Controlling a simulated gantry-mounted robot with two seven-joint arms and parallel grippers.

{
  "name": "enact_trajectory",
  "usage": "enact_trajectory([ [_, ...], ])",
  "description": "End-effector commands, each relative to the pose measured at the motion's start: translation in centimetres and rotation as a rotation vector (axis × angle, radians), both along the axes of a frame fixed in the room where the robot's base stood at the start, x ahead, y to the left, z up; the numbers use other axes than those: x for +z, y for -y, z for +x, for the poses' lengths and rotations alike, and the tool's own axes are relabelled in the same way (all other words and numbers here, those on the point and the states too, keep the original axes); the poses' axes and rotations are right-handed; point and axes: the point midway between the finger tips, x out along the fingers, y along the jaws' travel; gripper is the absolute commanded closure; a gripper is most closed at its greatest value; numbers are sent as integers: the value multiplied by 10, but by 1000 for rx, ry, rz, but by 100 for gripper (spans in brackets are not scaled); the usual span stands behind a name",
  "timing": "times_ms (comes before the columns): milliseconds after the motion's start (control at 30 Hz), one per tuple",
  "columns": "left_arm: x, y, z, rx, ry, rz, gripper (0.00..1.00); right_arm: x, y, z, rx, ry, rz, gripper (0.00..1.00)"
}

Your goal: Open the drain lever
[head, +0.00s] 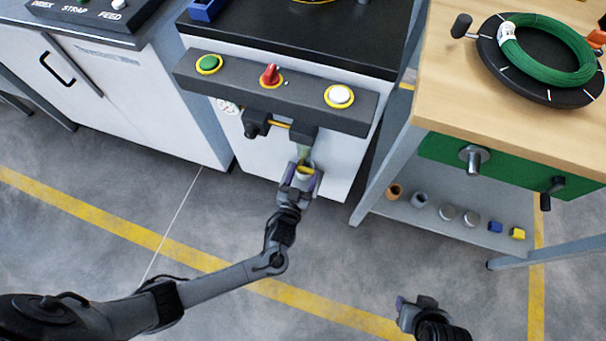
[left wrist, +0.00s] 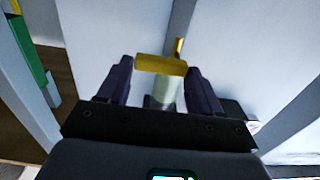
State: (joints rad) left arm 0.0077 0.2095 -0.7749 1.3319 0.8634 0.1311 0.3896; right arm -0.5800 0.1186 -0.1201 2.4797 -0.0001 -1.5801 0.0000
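The yellow drain lever (left wrist: 161,64) shows as a short bar at the top of a pale, translucent cylinder (left wrist: 165,92) in the left wrist view. My left gripper (head: 303,178) is open at the lever. Its two dark fingers (left wrist: 160,75) stand on either side of the bar, with no clear grip on it; contact cannot be told. My right gripper (head: 416,307) is low in the head view, away from the machine; its finger opening is unclear.
Above the lever, a dark panel (head: 275,92) carries a green button (head: 208,63), a red switch (head: 269,75) and a white button (head: 339,95). A wooden bench (head: 455,90) with a green coil (head: 550,50) stands to the right. The floor in front is clear.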

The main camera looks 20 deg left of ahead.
Motion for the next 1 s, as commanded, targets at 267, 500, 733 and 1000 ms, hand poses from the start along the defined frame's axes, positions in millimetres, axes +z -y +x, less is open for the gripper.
enact_trajectory([
  [267, 0, 0, 0, 0, 0, 0, 69, 0, 0, 0, 0, 0, 0, 58],
  [500, 0, 1, 0, 0, -3, 35, 69, 4, 0, 0, 1, 0, -1, 58],
  [733, -1, 1, 0, 1, -14, 156, 69, 14, 1, 0, 1, 0, -2, 58],
  [1000, -6, 1, 0, 1, -35, 394, 69, 30, 1, 0, 2, 0, -3, 58],
])
